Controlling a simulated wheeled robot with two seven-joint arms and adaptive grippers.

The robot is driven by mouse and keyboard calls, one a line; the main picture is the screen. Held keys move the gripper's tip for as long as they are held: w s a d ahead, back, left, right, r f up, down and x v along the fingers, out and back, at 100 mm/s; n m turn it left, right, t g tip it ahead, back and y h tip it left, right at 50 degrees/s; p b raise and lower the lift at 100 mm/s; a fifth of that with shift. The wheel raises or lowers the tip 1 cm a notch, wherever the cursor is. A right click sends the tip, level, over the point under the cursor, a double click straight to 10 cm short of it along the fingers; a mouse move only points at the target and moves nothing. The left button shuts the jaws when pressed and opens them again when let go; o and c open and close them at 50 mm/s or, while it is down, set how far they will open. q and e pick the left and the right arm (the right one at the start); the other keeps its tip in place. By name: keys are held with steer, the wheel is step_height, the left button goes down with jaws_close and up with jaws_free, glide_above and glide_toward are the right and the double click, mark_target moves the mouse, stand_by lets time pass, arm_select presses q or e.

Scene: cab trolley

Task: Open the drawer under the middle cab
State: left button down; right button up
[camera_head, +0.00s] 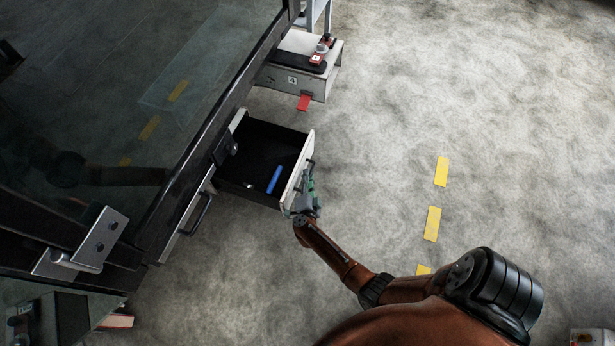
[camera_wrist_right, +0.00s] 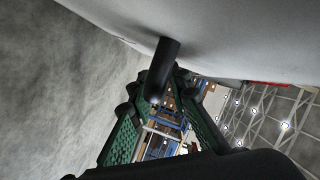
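The drawer (camera_head: 297,172) is pulled well out to the right from under the dark cab trolley. It has a white front and a dark inside, and a blue object (camera_head: 274,179) lies in it. My right gripper (camera_head: 309,189) is at the outer face of the drawer front. In the right wrist view, its green-padded fingers (camera_wrist_right: 160,100) stand close on both sides of the black drawer handle (camera_wrist_right: 165,65), which juts from the pale front panel. It looks shut on the handle. My left gripper is not in view.
A closed front with a dark handle (camera_head: 197,214) is on the near side. The dark glossy trolley top (camera_head: 100,80) fills the left. Floor with yellow marks (camera_head: 432,223) is clear to the right.

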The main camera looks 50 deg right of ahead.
steer(key=shift+c, duration=0.5)
jaws_close()
